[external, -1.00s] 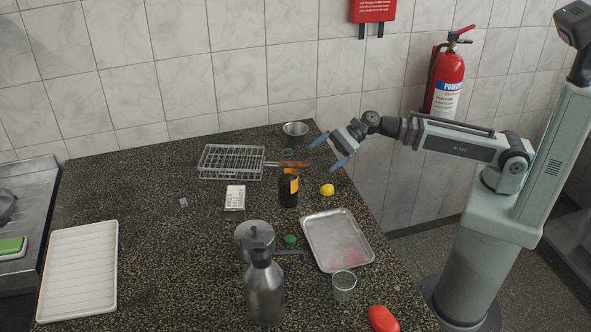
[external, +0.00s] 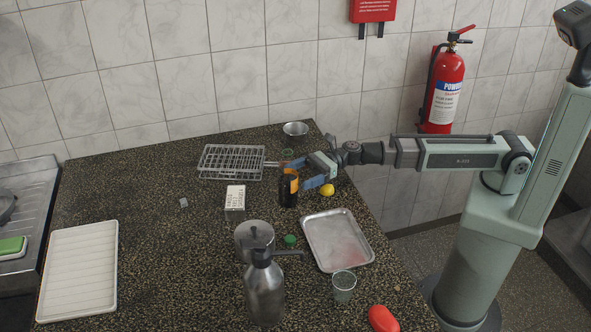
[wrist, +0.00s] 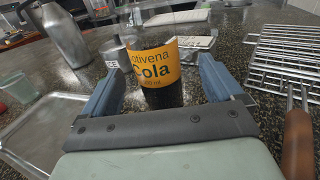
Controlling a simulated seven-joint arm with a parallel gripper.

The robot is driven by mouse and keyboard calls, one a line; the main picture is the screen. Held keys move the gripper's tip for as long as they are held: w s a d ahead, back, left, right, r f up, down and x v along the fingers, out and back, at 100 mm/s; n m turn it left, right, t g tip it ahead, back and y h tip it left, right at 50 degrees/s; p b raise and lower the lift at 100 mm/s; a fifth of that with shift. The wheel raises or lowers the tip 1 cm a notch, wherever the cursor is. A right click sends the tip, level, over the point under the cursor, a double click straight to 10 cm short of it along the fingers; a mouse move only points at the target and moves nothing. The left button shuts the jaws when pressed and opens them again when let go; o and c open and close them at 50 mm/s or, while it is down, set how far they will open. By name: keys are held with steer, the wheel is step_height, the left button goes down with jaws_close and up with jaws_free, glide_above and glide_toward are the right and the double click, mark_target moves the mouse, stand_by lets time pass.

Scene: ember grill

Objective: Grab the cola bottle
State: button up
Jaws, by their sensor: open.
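The cola bottle (external: 288,192) is dark with an orange label and stands upright on the speckled counter. In the wrist view the cola bottle (wrist: 158,72) shows its "Cola" label, between and ahead of my two blue fingers. My gripper (external: 303,175) is open and low beside the bottle, on its right in the external view. In the wrist view my gripper (wrist: 160,85) has a finger on each side of the bottle, with gaps visible.
A wire grill basket (external: 232,161) with a wooden handle lies close behind the bottle. A lemon (external: 327,190) and a metal tray (external: 337,240) are to the right and front. A white box (external: 235,198) stands left. A steel flask (external: 265,287) stands in front.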

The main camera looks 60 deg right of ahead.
mark_target(280, 185)
steer(key=shift+s+x, duration=0.1)
steer(key=shift+x, duration=1.7)
steer(key=shift+s+x, duration=0.15)
steer(key=shift+x, duration=1.65)
steer(key=shift+a, duration=0.1)
steer(key=shift+c, duration=0.2)
steer(key=shift+r, duration=0.1)
steer(key=c, duration=1.2)
